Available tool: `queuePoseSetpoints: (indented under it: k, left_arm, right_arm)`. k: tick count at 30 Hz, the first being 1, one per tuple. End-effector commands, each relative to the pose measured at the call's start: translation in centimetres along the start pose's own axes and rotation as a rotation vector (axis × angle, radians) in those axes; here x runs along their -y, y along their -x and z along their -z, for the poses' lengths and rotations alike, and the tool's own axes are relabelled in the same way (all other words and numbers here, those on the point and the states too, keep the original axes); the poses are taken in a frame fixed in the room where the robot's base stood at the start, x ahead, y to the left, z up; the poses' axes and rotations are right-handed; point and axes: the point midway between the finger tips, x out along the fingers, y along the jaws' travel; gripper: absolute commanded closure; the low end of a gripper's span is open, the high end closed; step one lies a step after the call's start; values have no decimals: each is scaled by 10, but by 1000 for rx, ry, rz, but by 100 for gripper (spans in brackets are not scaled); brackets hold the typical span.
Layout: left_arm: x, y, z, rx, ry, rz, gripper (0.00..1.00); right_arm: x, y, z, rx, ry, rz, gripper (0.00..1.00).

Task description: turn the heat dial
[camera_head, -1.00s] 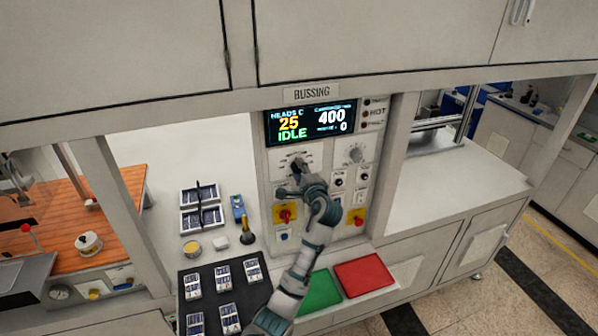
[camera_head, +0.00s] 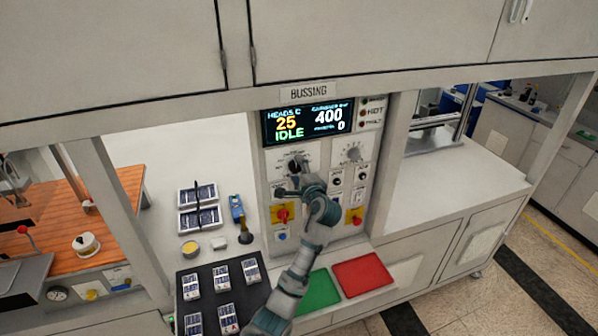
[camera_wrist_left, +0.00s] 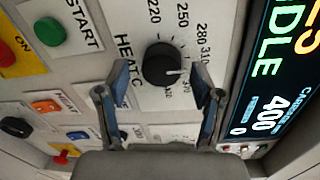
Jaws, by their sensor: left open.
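The heat dial is a round black knob (camera_wrist_left: 162,65) with a white pointer line, on a white scale plate marked HEAT C. In the head view the dial (camera_head: 295,163) sits on the panel below the display, partly behind my gripper. My left gripper (camera_wrist_left: 160,82) is open, with one finger on each side of the knob in the wrist view; I cannot tell whether either finger touches it. In the head view my left gripper (camera_head: 293,178) is at the panel, just below the dial. My right gripper is not in view.
The display (camera_head: 308,123) reads 25, IDLE and 400. A second dial (camera_head: 353,153) is to the right. Red knobs on yellow plates (camera_head: 283,214) are below. A green pad (camera_head: 318,290) and a red pad (camera_head: 362,276) lie on the ledge.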

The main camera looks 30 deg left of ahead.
Motion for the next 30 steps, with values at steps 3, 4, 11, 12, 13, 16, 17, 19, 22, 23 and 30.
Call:
queuePoseSetpoints:
  k: [3,4,11,12,13,16,17,19,22,23,30]
  left_arm:
    - [0,9,1,-1,1,1,33]
    - [0,13,1,-1,1,0,33]
    - [-2,62,3,-4,2,-1,33]
    - [-1,71,4,-4,1,0,33]
    - [-2,77,4,-4,0,-1,33]
    - [-2,96,4,-4,0,-1,33]
    - [-2,100,4,-3,-1,-2,33]
    - [-2,108,4,-3,-1,-2,33]
    - [-2,115,5,-2,-3,-2,33]
    - [-2,116,5,-2,-3,-2,33]
    - [-2,117,5,-1,-3,-2,33]
  right_arm:
    - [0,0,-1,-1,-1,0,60]
    - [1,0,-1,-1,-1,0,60]
    - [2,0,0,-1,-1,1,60]
    - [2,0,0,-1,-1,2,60]
    - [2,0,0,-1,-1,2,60]
    - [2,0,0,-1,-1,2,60]
    - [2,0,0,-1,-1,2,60]
    - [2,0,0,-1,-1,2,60]
    - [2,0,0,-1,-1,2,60]
    - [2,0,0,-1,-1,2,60]
    - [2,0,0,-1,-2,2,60]
